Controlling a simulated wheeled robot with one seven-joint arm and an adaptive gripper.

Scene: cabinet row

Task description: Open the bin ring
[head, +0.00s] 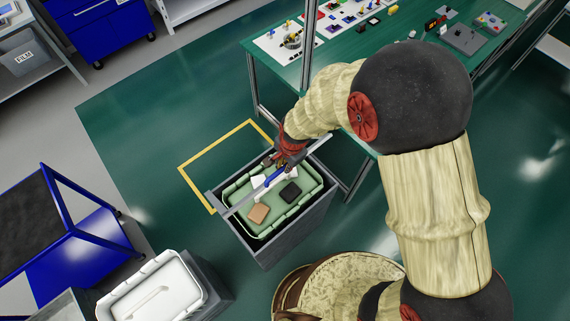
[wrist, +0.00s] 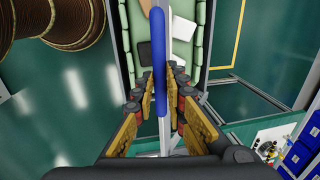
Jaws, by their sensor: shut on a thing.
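A grey bin (head: 272,254) with a green liner (head: 292,215) stands on the floor in the head view. A pale, thin ring bar (head: 240,206) crosses over its opening, with a blue handle (head: 275,174) on it. In the wrist view the blue handle (wrist: 160,60) runs upright in the middle, in front of the ring bar (wrist: 168,150). My gripper (wrist: 160,88) has its fingers on both sides of the handle and is shut on it. My gripper (head: 284,160) hides part of the bar in the head view. I cannot tell how far the ring is raised.
A brown block (head: 258,213) and a black block (head: 291,192) lie in the liner. A green worktable (head: 345,85) stands close behind. A white-lidded bin (head: 155,290) and blue cart (head: 85,250) are at left. A yellow outline (head: 215,146) marks open floor beside the bin.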

